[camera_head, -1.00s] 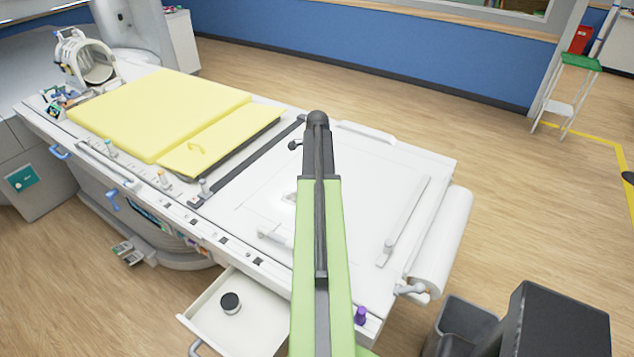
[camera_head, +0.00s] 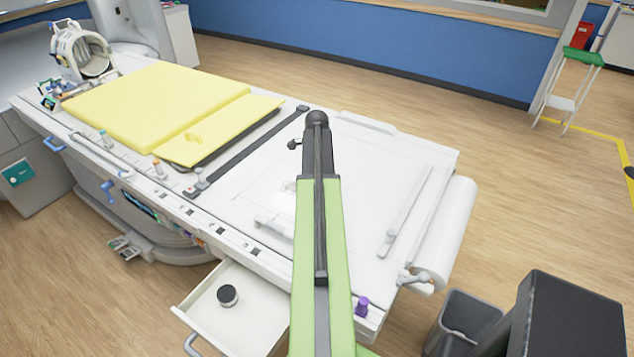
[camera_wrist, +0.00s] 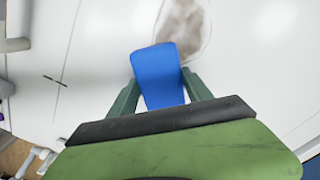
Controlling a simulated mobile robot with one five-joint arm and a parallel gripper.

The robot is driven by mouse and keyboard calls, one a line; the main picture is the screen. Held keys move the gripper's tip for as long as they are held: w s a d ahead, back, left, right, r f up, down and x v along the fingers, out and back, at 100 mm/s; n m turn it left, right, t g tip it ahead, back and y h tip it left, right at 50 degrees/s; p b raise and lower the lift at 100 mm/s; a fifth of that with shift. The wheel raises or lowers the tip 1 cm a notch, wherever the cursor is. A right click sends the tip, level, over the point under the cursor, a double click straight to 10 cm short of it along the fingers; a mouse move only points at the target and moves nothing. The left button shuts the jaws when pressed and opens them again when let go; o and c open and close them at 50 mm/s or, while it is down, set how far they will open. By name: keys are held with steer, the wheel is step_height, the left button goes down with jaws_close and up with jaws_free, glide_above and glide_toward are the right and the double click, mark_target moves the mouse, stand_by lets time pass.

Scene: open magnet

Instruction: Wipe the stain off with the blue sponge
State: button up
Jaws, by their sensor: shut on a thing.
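In the wrist view, my gripper (camera_wrist: 160,80) is shut on the blue sponge (camera_wrist: 157,66), with a dark green finger on each side. A brownish-grey stain (camera_wrist: 186,28) lies on the white surface just beyond the sponge's far edge, slightly to the right. The sponge's far edge is close to the stain's near end; I cannot tell whether it touches the surface. In the head view my green arm hides the gripper, sponge and stain.
The white table top (camera_head: 260,180) carries a yellow pad (camera_head: 150,105) at its left. A slim white bar (camera_head: 403,222) and a paper roll (camera_head: 445,235) are at its right end. An open drawer (camera_head: 250,325) holds a dark round item (camera_head: 227,295). A bin (camera_head: 468,325) stands at right.

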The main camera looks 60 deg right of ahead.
mark_target(284, 180)
steer(key=shift+f+b, duration=1)
steer(key=shift+f, duration=0.05)
steer(key=shift+w+r, duration=0.15)
steer(key=shift+w, duration=5.3)
steer(key=shift+w+d, duration=0.1)
steer(key=shift+w, duration=1.7)
